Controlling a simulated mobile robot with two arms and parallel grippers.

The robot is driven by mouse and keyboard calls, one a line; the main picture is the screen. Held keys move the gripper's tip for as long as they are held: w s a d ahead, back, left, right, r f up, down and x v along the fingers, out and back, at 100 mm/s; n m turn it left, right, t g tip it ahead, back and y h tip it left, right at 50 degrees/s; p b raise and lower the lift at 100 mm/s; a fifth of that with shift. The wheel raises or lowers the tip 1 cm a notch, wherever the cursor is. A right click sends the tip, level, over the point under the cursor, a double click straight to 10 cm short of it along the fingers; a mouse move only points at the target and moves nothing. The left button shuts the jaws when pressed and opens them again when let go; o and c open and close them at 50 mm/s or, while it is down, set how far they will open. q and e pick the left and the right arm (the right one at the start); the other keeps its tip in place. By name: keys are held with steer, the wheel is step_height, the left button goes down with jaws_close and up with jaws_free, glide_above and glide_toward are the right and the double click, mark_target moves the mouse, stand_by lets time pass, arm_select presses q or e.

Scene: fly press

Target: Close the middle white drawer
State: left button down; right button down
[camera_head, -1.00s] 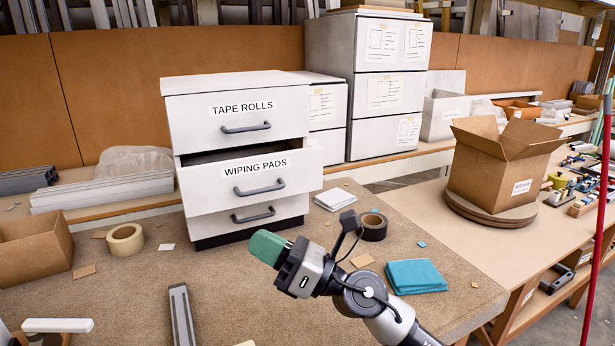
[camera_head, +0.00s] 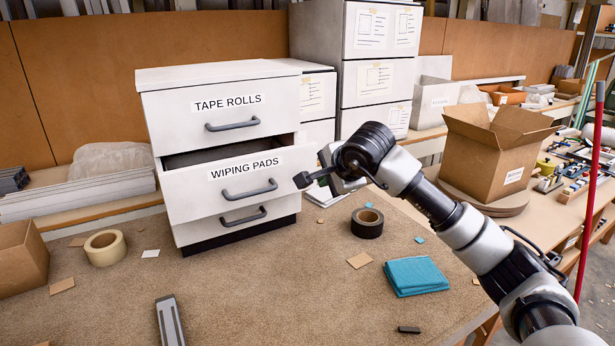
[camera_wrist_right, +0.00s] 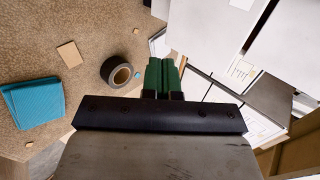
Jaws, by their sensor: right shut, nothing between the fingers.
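The middle white drawer (camera_head: 238,184), labelled WIPING PADS, is pulled out of the white drawer unit (camera_head: 218,76), with a dark gap above its front. The TAPE ROLLS drawer (camera_head: 226,106) above it looks shut. The bottom drawer (camera_head: 240,221) sits further back than the middle one. My left gripper is out of view.
A black tape roll (camera_head: 367,222) and folded blue cloth (camera_head: 414,276) lie right of the unit. A beige tape roll (camera_head: 104,247) lies left. An open cardboard box (camera_head: 489,155) stands at right. The bench in front of the drawers is mostly clear.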

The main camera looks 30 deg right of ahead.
steer(key=w+f+p, duration=0.2)
steer(key=w+f, duration=0.2)
steer(key=w, duration=0.4)
steer(key=shift+w+a+p, duration=0.15)
steer(key=shift+w+p, duration=0.05)
steer(key=shift+p, duration=0.2)
